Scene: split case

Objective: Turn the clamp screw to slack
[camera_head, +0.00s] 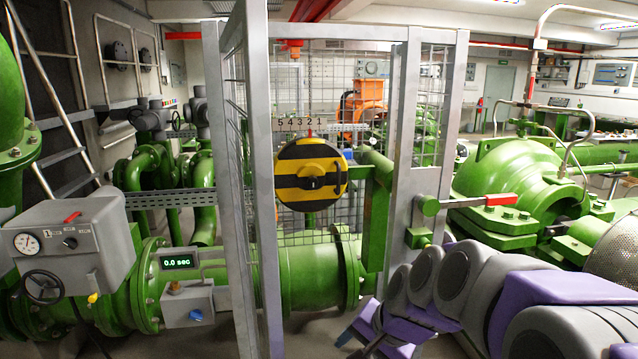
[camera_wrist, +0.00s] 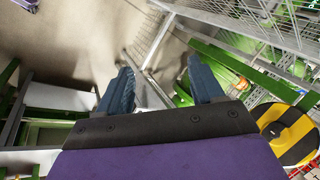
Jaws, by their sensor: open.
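I cannot tell for sure which part is the clamp screw. A yellow-and-black striped disc (camera_head: 312,174) with a dark handle on its face stands inside the grey frame in the head view, below a scale numbered 5 to 1. The disc also shows at the right edge of the wrist view (camera_wrist: 286,132). A lever with a red grip (camera_head: 500,199) sticks out right from a green hub (camera_head: 429,206) on the frame's right post. My gripper (camera_wrist: 162,88) is open, with nothing between its two blue fingers. In the head view it is low, below the disc and hub, apart from both.
Grey posts (camera_head: 262,180) and wire mesh surround the disc. Green pipework and a large green casing (camera_head: 525,180) fill the background and right.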

